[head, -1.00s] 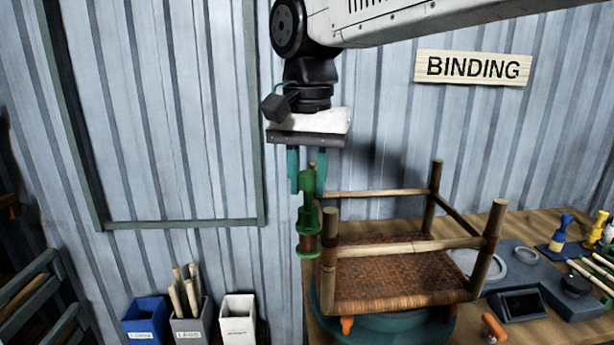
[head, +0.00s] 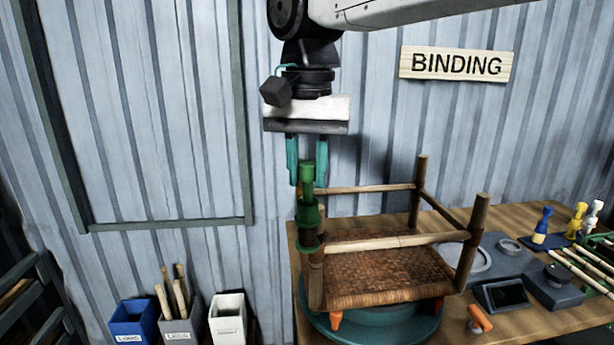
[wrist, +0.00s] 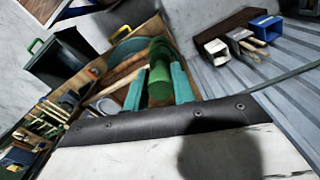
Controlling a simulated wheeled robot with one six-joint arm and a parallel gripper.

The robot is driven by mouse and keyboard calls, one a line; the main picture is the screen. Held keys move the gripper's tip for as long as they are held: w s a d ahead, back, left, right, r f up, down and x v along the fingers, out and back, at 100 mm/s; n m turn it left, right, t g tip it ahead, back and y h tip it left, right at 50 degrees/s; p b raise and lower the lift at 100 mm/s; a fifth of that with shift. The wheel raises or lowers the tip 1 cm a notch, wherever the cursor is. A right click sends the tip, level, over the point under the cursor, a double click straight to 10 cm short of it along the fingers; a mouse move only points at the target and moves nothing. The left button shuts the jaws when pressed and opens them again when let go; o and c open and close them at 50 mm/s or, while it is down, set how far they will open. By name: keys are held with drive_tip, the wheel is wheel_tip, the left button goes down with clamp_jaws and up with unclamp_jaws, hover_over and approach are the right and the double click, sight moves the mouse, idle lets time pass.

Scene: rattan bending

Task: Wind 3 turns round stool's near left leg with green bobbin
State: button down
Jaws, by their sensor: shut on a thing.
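The stool (head: 370,290) rests upside down with its legs pointing up, its woven seat low, on a round teal turntable (head: 385,335). Its near left leg (head: 315,275) shows below the bobbin. My gripper (head: 305,178) is shut on the green bobbin (head: 307,205), which hangs upright between the teal fingers. The bobbin overlaps the upper part of the near left leg in the head view and hides some of it; I cannot tell whether they touch. The wrist view shows the green bobbin (wrist: 160,75) between the fingers. I cannot make out any wound strand.
The wooden bench (head: 540,320) holds a grey fixture with a dark screen (head: 503,295), an orange-handled item (head: 480,318), pale rods and blue, yellow and white bobbins at right. Blue, grey and white bins (head: 228,318) stand at lower left. The corrugated wall is behind.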

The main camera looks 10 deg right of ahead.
drive_tip(key=shift+r, duration=4.7)
drive_tip(key=shift+s, duration=0.15)
